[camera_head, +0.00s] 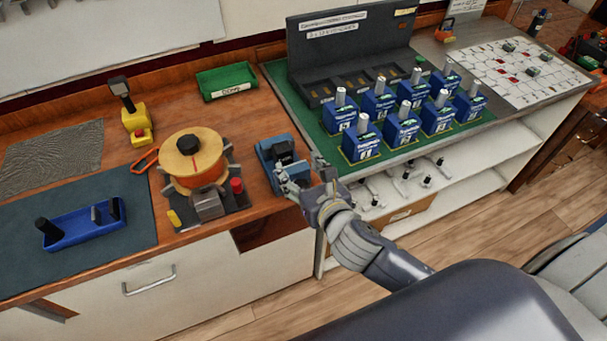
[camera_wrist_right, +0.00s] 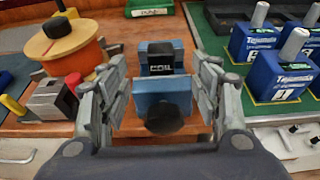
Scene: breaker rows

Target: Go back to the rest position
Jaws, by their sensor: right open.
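My right gripper (camera_head: 302,184) is in the middle of the head view, at the front edge of the wooden workbench (camera_head: 250,130). It is open, with its fingers apart. A blue block-like device with a black top (camera_head: 279,152) stands on the bench just beyond the fingers. In the right wrist view this blue device (camera_wrist_right: 162,90) shows between the open fingers (camera_wrist_right: 160,95), with a black knob in front and a dark label. I cannot tell whether the fingers touch it. My left gripper is in neither view.
An orange-yellow spool (camera_head: 192,160) on a dark base stands to the left. Several blue breakers (camera_head: 362,140) stand in rows on a green mat (camera_head: 325,148) to the right. A blue tray (camera_head: 82,222) lies far left. Floor (camera_head: 470,235) is open in front of the shelves.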

